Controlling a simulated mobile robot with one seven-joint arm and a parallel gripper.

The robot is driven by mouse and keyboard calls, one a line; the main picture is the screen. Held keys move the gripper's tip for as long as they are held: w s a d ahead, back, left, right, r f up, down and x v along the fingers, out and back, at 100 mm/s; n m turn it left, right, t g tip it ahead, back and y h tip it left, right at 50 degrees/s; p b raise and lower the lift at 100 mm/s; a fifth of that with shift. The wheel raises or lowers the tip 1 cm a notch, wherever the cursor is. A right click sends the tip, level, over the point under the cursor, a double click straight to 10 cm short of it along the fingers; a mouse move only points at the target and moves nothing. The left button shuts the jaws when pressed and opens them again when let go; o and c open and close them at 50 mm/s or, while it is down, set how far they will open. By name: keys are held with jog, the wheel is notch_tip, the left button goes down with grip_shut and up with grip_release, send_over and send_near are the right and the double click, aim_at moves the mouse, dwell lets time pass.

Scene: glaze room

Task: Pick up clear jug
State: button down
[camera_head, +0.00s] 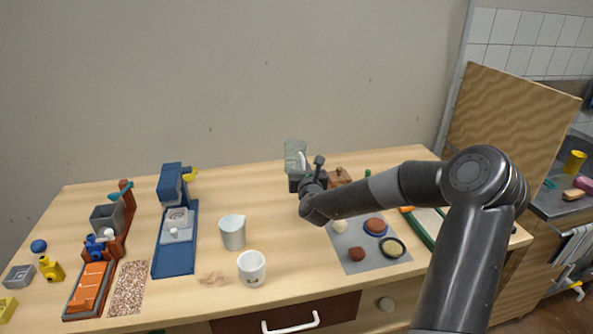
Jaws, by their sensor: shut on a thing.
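The clear jug (292,150) is a greyish-green, see-through vessel in the head view, with a pale curved strip at its right side that may be its handle. It shows above the back edge of the table, against the wall. My gripper (298,176) is just below it and shut on it. The fingertips and the exact grip are too small and partly hidden to make out. Whether the jug's base is clear of the table cannot be told for sure.
A pale grey jug (233,233) and a white cup (252,268) stand mid-table. A blue machine (175,240) and an orange tray (89,290) are at left. The back middle of the table is clear.

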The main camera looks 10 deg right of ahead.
jog(key=shift+s+d+r, duration=0.35)
jog(key=shift+d+r, duration=0.05)
jog(key=shift+d, duration=0.25)
jog(key=shift+r, duration=0.1)
dwell(2.2)
